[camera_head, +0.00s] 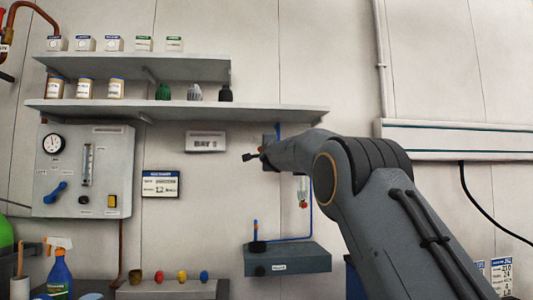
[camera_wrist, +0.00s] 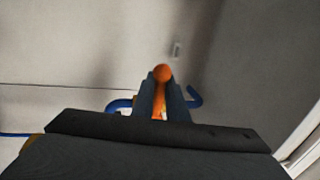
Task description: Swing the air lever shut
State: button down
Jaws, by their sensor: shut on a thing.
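The air lever shows as an orange, round-ended handle (camera_wrist: 162,74) in the wrist view. It stands between the two dark fingers of my gripper (camera_wrist: 162,100), which are shut on it. A blue air pipe (camera_wrist: 194,98) shows on both sides of the fingers. In the head view, my gripper (camera_head: 256,155) is at the wall beside the upper end of the blue pipe (camera_head: 311,205). Only a small orange spot shows there; my arm hides most of the valve, so I cannot tell the lever's angle from this view.
A grey panel (camera_head: 110,152) with a gauge and a blue handle (camera_head: 55,191) is on the wall at left. Shelves (camera_head: 180,107) with bottles and jars run above. A grey ledge (camera_head: 287,262) sticks out below the pipe. A filter bowl (camera_head: 303,190) hangs close by my arm.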

jog(key=shift+a, duration=0.3)
jog(key=c, duration=2)
grip_release()
jog(key=shift+o, duration=1.3)
jog(key=shift+s+a, duration=0.1)
jog(key=shift+a, duration=0.2)
jog(key=shift+d, duration=0.4)
jog(key=s+f+b, duration=0.1)
jog(key=s+b, duration=0.3)
jog(key=s, duration=0.3)
jog(key=shift+s+d+f, duration=0.15)
jog(key=shift+s+f, duration=0.1)
jog(key=shift+f, duration=0.05)
